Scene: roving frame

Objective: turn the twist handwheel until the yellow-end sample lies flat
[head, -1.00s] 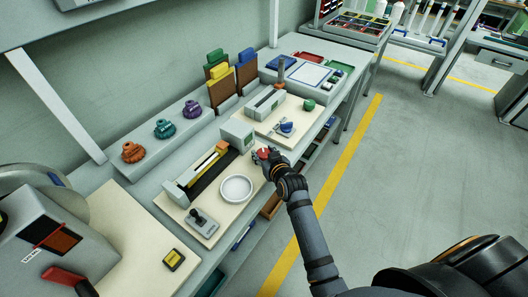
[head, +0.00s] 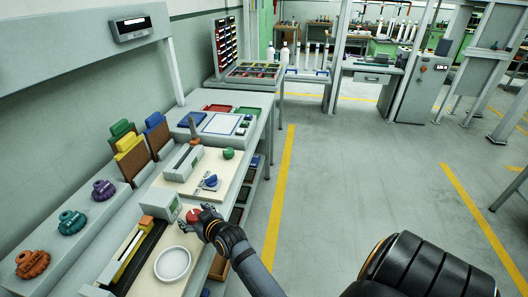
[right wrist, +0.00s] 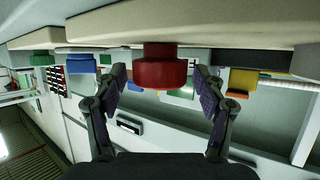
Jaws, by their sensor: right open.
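The red handwheel (head: 193,214) sits at the right end of the twist tester, beside its grey display box (head: 161,205). In the right wrist view the red handwheel (right wrist: 160,70) is between my two fingers, with a gap on each side. My right gripper (head: 203,217) is open around it and partly covers it in the head view. The yellow-end sample (head: 129,260) lies along the tester's dark bed, by an orange clamp (head: 147,221); its twist is too small to judge. My left gripper is not in view.
A white round dish (head: 173,264) is on the board in front of the tester. Another device with a blue knob (head: 211,181) and a green knob (head: 228,153) stands beyond. Orange, teal and purple parts stand on the left shelf. The floor at the right is open.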

